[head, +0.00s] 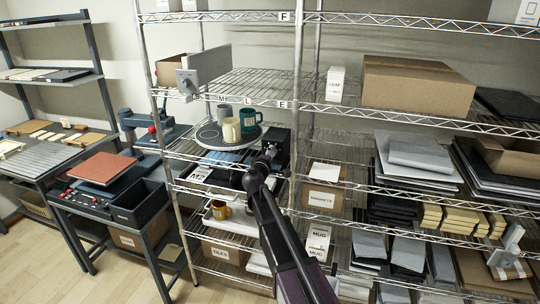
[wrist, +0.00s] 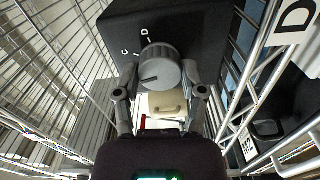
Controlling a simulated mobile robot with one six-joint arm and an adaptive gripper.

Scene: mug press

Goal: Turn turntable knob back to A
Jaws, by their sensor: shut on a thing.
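The grey ribbed turntable knob (wrist: 160,62) sits on the face of a black box (wrist: 190,25) in the wrist view. Letters C and D show beside it; no A is visible. A dark line on the knob points left and slightly down in the picture. My gripper (wrist: 160,76) is shut on the knob, one finger on each side. In the head view my gripper (head: 262,166) is at the black box (head: 276,143), hiding the knob. The round grey turntable (head: 208,137) stands left of the box, carrying a cream mug (head: 231,131) and a dark green mug (head: 249,116).
Wire shelf rails and posts (wrist: 262,65) run close on both sides of my gripper. Cardboard boxes (head: 417,85) and dark trays fill the shelves to the right. A side bench (head: 105,180) stands left.

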